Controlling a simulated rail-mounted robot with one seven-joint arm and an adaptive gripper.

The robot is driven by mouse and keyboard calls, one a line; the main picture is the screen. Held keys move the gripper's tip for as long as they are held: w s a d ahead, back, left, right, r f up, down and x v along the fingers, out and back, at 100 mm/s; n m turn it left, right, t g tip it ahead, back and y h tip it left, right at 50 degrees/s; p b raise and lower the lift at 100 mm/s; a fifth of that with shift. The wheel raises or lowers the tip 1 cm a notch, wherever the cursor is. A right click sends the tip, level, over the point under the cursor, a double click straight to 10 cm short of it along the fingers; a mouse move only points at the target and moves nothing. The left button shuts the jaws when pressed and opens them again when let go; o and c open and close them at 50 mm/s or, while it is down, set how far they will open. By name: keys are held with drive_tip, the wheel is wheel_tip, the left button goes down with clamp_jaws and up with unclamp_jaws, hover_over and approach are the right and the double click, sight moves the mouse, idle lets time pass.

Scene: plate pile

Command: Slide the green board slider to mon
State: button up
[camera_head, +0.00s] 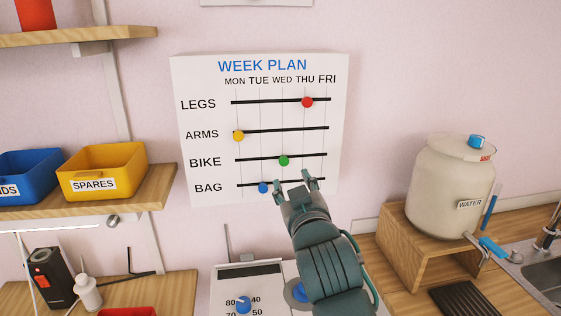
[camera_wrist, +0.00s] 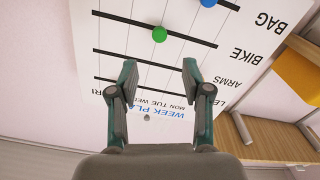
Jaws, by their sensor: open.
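The week plan board (camera_head: 199,75) hangs on the wall with LEGS, ARMS, BIKE and BAG rows and MON to FRI columns. The green slider (camera_head: 284,160) sits on the BIKE slot, about under WED. My gripper (camera_head: 294,183) is open and empty in front of the board, near the BAG row and below the green slider in the head view. In the wrist view the board appears upside down, and the green slider (camera_wrist: 159,34) shows just above the gap between my two spread fingers (camera_wrist: 160,72). Neither finger appears to touch it.
A red slider (camera_head: 307,102), a yellow slider (camera_head: 238,136) and a blue slider (camera_head: 263,188) sit on the LEGS, ARMS and BAG rows. The blue one is close to my gripper. A shelf with bins (camera_head: 104,171) is left; a water jar (camera_head: 448,190) is right.

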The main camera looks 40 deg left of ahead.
sight(284, 162)
drive_tip(key=shift+p+x, duration=4.25)
drive_tip(key=shift+x, duration=0.8)
drive_tip(key=shift+d, duration=0.1)
drive_tip(key=shift+c, duration=0.4)
clamp_jaws()
